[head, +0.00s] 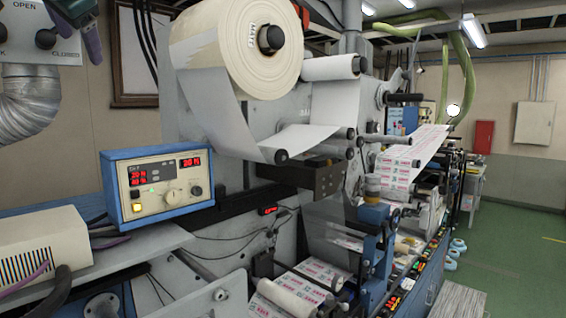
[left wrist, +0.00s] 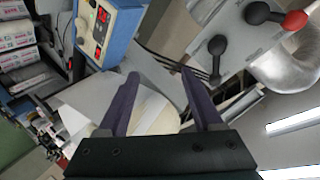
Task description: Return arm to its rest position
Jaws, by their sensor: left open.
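My left gripper (head: 80,22) shows at the upper left edge of the head view, partly cut off, with teal and purple parts. It is beside a pale panel (head: 22,27) marked OPEN and CLOSED. In the left wrist view the gripper (left wrist: 160,82) has its two purple fingers wide apart, with nothing between them. The panel also shows there (left wrist: 240,35), with black knobs and a red-knobbed lever beyond the fingertips. My right gripper is in neither view.
A blue control box (head: 160,185) with red digits stands below the gripper. The rewinder's large white roll (head: 215,45) is to the right. A silver duct (head: 28,100) hangs under the panel. A beige vented box (head: 45,250) is at lower left. Green floor (head: 510,240) is open at far right.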

